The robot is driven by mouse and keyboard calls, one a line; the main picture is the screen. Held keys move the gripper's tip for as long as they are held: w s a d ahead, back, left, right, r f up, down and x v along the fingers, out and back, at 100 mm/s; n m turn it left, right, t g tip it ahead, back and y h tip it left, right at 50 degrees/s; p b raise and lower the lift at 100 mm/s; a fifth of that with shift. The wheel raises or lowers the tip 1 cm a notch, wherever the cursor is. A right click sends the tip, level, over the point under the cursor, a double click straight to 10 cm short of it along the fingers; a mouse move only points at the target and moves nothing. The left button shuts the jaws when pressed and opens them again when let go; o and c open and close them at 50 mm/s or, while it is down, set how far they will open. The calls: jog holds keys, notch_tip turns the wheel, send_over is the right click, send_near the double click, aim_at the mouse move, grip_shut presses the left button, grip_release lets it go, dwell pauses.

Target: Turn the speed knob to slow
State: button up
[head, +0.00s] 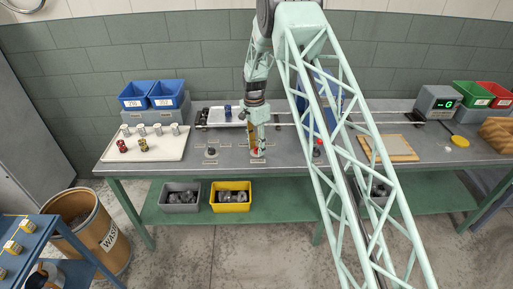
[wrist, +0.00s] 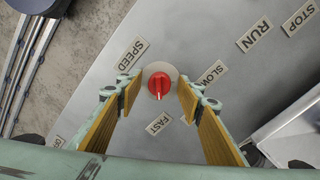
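The speed knob (wrist: 159,85) is a red dial on a round pale plate in the wrist view. A white mark on it points down the picture, toward the FAST label (wrist: 158,124). The SLOW label (wrist: 212,73) is to its right and the SPEED label (wrist: 133,54) to its upper left. My gripper (wrist: 160,90) is open, its yellow-padded fingers to the left and right of the knob with gaps to it. In the head view my gripper (head: 257,150) points down over the bench panel and mostly hides the knob.
RUN (wrist: 255,36) and STOP (wrist: 299,17) labels lie further right in the wrist view. In the head view a black control (head: 210,152) stands left of my gripper and a red button (head: 318,147) right. A white tray (head: 112,152) with spools is at left.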

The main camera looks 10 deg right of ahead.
jog(key=c, duration=0.8)
jog(key=shift+c, duration=0.2)
jog(key=shift+n, duration=0.6)
jog(key=n, duration=0.2)
jog(key=shift+s+n+b, duration=0.1)
jog(key=shift+n+b, duration=0.2)
jog(key=shift+b, duration=0.1)
jog(key=n, duration=0.4)
jog(key=shift+b, duration=0.3)
jog(key=n, duration=0.5)
jog(key=shift+s+d+n+t, duration=0.1)
jog(key=shift+n+t, duration=0.2)
jog(key=shift+t, duration=0.1)
jog(key=shift+n+b, duration=0.3)
jog(key=shift+n, duration=1.9)
